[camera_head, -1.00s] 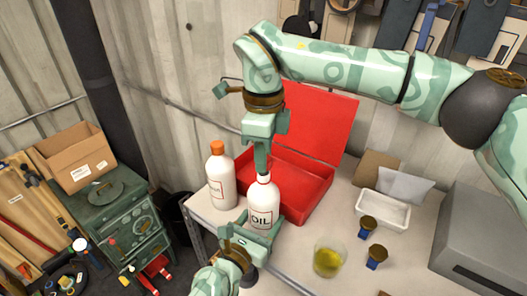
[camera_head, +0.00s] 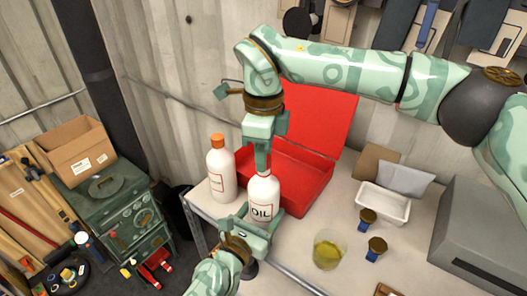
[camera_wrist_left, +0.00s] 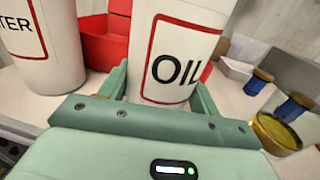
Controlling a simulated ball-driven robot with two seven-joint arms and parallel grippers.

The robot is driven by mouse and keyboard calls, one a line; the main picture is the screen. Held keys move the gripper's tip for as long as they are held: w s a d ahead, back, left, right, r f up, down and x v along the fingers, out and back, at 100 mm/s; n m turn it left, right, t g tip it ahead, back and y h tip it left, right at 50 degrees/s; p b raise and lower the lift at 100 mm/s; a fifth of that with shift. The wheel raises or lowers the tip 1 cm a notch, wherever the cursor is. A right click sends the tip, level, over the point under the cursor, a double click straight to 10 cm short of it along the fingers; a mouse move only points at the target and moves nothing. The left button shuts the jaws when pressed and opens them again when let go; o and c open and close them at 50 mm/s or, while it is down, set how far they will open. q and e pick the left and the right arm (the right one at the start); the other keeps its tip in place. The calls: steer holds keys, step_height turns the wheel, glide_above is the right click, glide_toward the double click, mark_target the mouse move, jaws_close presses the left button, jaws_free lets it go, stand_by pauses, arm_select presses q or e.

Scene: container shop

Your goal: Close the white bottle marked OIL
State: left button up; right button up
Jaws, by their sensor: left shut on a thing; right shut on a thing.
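The white OIL bottle (camera_head: 263,192) stands upright on the bench, with its label facing me. It also fills the middle of the left wrist view (camera_wrist_left: 180,55). My left gripper (camera_head: 262,226) is shut around the lower part of the bottle, a finger on each side. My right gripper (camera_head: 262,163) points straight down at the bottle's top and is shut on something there. Its fingers hide the neck, so I cannot tell whether it holds the cap or how the cap sits.
A white bottle with an orange cap (camera_head: 221,170) stands close on the left. An open red box (camera_head: 305,180) is right behind. A glass of yellow liquid (camera_head: 328,250), blue-and-brown items (camera_head: 376,248) and a white tray (camera_head: 384,203) are to the right.

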steer(key=shift+f, duration=0.55)
